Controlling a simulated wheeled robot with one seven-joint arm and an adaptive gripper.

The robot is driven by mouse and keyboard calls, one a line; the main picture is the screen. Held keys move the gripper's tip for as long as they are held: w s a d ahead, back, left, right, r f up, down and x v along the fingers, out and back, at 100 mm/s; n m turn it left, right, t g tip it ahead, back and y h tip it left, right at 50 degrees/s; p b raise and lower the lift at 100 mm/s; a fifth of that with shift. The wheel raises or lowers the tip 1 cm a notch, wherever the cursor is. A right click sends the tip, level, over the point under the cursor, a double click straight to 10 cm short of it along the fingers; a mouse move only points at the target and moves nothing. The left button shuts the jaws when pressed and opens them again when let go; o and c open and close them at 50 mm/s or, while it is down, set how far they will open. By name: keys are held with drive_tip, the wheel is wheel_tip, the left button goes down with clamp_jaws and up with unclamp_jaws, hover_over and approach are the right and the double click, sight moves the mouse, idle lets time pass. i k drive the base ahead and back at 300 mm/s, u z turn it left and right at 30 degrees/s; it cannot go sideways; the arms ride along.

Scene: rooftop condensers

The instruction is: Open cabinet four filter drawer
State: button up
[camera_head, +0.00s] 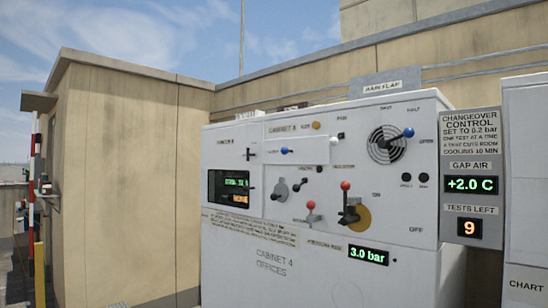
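Cabinet four (325,262) is a white cabinet marked "CABINET 4 OFFICES" at the centre right of the head view. Its front panel carries a dark display (231,188), a round fan grille (386,144) and a "3.0 bar" readout (368,255). Two red-knobbed levers (311,206) (347,190) and blue knobs (408,132) (284,150) also show. Small black handles sit on the panel, one at upper left (250,153). Most labels are too small to read, so I cannot tell which part is the filter drawer. My gripper is not in view.
A grey control sign (471,150) reads "+2.0 C" gap air and 9 tests left. Another white cabinet (527,170) stands at the right edge. A beige wall block (130,170) stands at left. A red-and-white pole (35,180) stands at far left.

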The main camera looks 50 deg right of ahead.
sight(312, 150)
drive_tip(key=z, duration=0.55)
drive_tip(key=i, duration=0.85)
drive_tip(key=z, duration=0.8)
